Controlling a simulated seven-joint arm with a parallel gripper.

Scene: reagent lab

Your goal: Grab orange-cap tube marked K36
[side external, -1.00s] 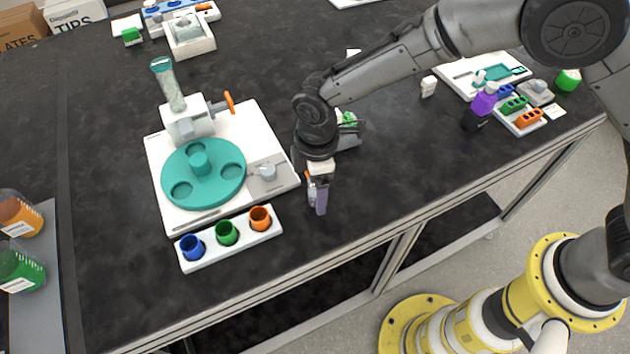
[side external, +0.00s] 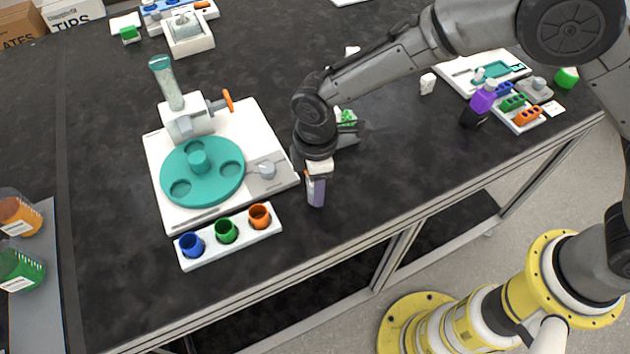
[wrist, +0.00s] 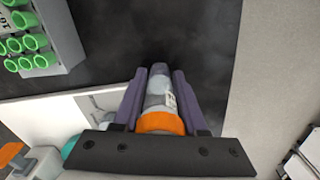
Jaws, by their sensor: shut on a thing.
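My gripper (side external: 316,188) points down over the dark bench, near its front edge and to the right of the white plate with the teal disc. In the wrist view my gripper (wrist: 158,90) is shut on a clear tube (wrist: 158,92) with an orange cap (wrist: 162,123). The cap is nearest the wrist and the tube's end points away between the purple fingers. A white label with dark marks shows on the tube, too small to read. In the side view the fingers mostly hide the tube, with a little orange beside them.
A white holder (side external: 206,255) with blue, green and orange cups stands left of my gripper. The teal disc (side external: 222,185) and its upright column are behind it. A grey rack with green tubes (wrist: 40,68) is close by. Bare bench lies to the right.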

